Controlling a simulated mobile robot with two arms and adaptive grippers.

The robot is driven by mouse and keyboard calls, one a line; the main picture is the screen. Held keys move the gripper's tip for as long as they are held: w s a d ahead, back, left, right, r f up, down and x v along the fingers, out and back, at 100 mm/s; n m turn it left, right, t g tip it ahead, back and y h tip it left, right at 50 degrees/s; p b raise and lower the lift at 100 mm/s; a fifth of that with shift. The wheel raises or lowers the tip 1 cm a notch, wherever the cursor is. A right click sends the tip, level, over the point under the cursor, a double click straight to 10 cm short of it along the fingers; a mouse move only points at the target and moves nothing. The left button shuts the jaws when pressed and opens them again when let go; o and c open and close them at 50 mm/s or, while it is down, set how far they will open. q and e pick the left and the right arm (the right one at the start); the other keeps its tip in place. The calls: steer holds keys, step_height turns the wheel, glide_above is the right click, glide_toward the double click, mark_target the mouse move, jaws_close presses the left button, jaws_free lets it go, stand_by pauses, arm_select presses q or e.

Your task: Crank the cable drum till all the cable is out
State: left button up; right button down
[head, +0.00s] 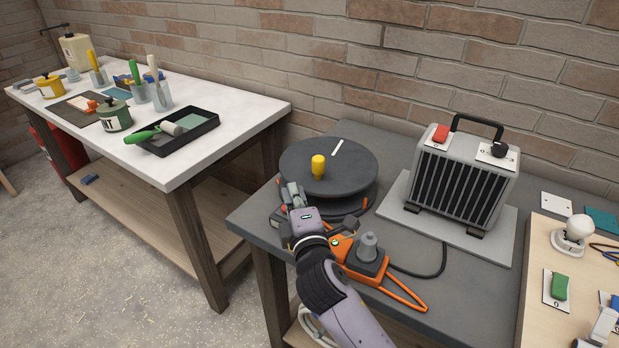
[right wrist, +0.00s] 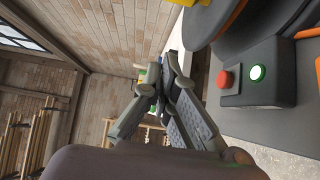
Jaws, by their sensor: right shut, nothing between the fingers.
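The cable drum (head: 350,170) is a dark grey disc lying flat on the grey bench, with a white mark on top. Its yellow crank knob (head: 318,167) stands upright on the disc's near side. The drum also shows at the top right of the right wrist view (right wrist: 202,22). My right gripper (head: 291,190) is shut and empty at the drum's near left edge, apart from the knob. Its closed fingers show in the right wrist view (right wrist: 170,78). How much cable is on the drum is hidden. My left gripper is not in view.
A box with a red button (right wrist: 225,79) and a lit green button (right wrist: 257,72) sits beside the drum. An orange frame (head: 400,294) and grey plug (head: 369,246) are near my arm. A heater (head: 462,180) stands right; a white table (head: 240,108) stands left.

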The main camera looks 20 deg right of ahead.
mark_target(307, 186)
steer(key=w+d+p, duration=0.1)
steer(key=w, duration=0.1)
steer(key=w+d, duration=0.1)
steer(key=w, duration=0.2)
steer(key=w+d+p, duration=0.1)
steer(key=w+d, duration=0.1)
steer(key=w, duration=0.1)
steer(key=shift+r+p, duration=0.15)
steer(key=shift+p, duration=0.15)
steer(key=shift+s+d, duration=0.15)
steer(key=shift+d, duration=0.1)
steer(key=shift+s+d+p, duration=0.35)
steer(key=shift+s+p, duration=0.05)
steer(key=shift+p, duration=0.05)
